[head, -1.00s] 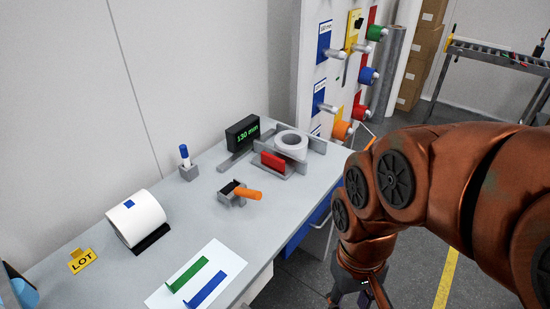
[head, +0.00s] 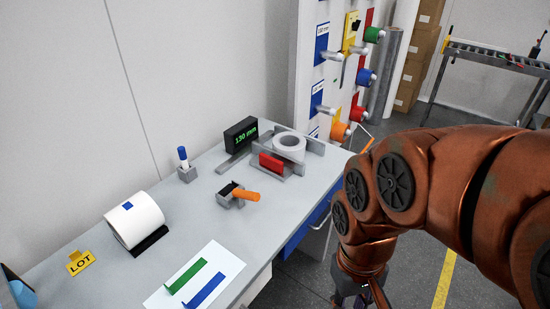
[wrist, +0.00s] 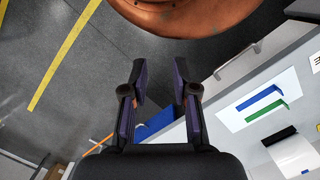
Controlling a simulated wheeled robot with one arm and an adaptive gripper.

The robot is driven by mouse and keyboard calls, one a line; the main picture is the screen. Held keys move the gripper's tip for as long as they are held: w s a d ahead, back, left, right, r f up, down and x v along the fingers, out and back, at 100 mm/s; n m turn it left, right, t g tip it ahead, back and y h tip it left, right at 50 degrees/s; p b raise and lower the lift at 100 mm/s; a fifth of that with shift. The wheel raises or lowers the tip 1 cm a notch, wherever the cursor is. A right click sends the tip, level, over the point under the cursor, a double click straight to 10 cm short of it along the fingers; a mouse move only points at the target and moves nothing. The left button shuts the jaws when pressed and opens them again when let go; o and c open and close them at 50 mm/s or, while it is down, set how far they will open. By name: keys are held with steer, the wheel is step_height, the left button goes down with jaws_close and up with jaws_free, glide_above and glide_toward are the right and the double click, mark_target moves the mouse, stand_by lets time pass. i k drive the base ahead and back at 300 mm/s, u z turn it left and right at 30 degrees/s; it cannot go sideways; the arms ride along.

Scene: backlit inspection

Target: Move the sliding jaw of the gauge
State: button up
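The gauge stands at the far right end of the bench. It has a black display (head: 240,134) with green characters that look like 130 mm, grey bars, and a red-faced jaw (head: 271,163). A white roll (head: 290,146) sits between the grey jaws. My gripper (head: 362,300) hangs low beside the bench's right edge, partly cut off by the frame, well apart from the gauge. In the wrist view my gripper (wrist: 160,82) is open and empty, with its two dark fingers apart over the floor and bench side. The gauge is not visible there.
On the bench (head: 205,215) are an orange-handled tool in a holder (head: 240,195), a blue-capped marker (head: 183,157), a white roll on a black stand (head: 135,219), a yellow LOT sign (head: 80,262) and a sheet with green and blue strips (head: 215,258).

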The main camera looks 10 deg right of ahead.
mark_target(280, 166)
steer(key=k, duration=0.5)
steer(key=z, duration=0.6)
steer(key=i, duration=0.8)
steer(key=u, duration=1.55)
